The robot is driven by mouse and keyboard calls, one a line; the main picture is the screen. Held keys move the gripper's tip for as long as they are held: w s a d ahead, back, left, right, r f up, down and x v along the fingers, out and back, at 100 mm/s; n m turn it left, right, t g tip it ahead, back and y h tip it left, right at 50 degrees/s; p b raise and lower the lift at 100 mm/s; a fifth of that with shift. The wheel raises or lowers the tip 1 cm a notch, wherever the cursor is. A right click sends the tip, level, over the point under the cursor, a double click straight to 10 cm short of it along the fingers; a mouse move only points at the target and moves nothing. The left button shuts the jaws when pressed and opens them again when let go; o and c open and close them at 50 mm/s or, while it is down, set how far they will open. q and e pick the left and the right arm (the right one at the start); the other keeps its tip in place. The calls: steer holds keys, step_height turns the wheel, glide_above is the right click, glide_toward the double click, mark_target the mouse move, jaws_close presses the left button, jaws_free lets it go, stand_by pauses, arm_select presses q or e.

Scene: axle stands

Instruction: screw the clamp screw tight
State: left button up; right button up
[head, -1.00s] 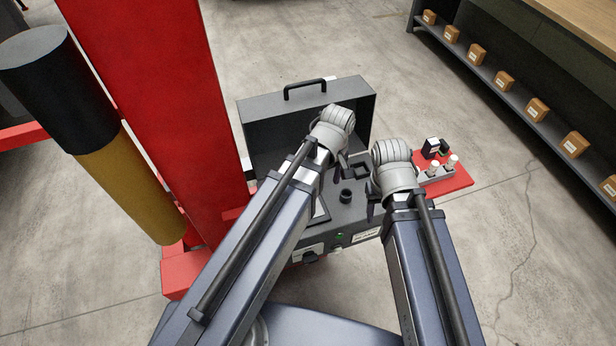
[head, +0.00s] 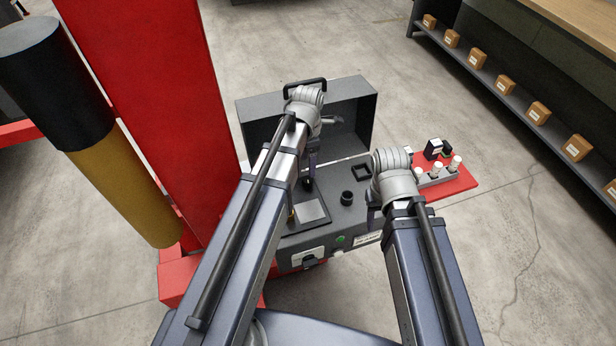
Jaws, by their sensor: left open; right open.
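An open dark grey case (head: 340,222) stands in the middle, its lid (head: 352,112) raised behind it. A metal plate (head: 312,209) lies in the left part of the case, with a small brass part (head: 291,216) at its left edge and a dark knob (head: 307,184) behind it. I cannot tell which part is the clamp screw. My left gripper (head: 311,163) is open over the left part of the case, partly hidden by its own wrist. My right gripper (head: 373,212) is open at the right edge of the case, mostly hidden by its arm.
A black cup-like holder (head: 347,198) and a square black frame (head: 362,171) are on the case top. A red tray (head: 457,184) with white-topped parts is at the right. A red post (head: 165,90) and black-and-yellow cylinder (head: 125,185) stand left.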

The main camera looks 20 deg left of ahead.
mark_target(308, 179)
arm_select(q)
steer(key=shift+f+b, duration=3.75)
steer(key=shift+f, duration=0.15)
steer(key=shift+r, duration=0.1)
steer(key=shift+c, duration=0.2)
jaws_close()
